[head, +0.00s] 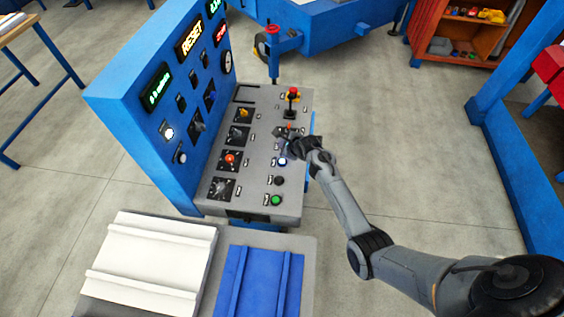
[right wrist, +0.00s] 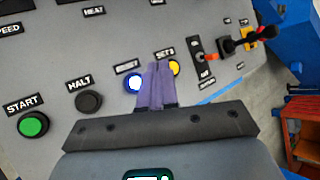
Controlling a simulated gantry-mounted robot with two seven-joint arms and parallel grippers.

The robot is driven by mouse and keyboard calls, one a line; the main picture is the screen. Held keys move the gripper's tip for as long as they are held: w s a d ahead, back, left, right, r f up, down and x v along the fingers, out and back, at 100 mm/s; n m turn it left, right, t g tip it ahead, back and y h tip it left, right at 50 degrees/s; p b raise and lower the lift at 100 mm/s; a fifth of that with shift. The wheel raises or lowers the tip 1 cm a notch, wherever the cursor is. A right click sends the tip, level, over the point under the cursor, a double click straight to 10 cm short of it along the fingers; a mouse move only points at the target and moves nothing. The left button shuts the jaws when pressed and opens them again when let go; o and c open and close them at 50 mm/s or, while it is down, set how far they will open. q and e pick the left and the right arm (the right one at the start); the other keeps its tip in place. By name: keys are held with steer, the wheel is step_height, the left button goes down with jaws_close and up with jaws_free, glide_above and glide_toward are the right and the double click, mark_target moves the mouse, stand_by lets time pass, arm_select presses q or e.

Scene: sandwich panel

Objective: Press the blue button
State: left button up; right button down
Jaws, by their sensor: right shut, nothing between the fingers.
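The blue button (head: 283,161) glows white-blue on the grey sloping desk of the control panel. In the right wrist view the blue button (right wrist: 134,83) sits under the RESET label, just left of my fingers. My right gripper (head: 287,150) is over the right-hand button row; it also shows in the right wrist view (right wrist: 159,68). Its purple fingers are shut and empty, between the blue button and a yellow button (right wrist: 174,68), partly covering the yellow one. I cannot tell whether the fingertips touch the panel. My left gripper is not in view.
A black HALT button (right wrist: 89,102) and a green START button (right wrist: 33,124) stand to the left in the wrist view. An orange lever (right wrist: 207,57) and a red-topped joystick (head: 292,95) rise nearby. The blue upright panel (head: 135,110) stands left of the desk.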

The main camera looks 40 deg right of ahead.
steer(key=b, duration=0.7)
glide_above(283, 163)
step_height(283, 163, down, 6)
steer(key=shift+f, duration=1.15)
stand_by(0.7)
steer(key=shift+f, duration=0.4)
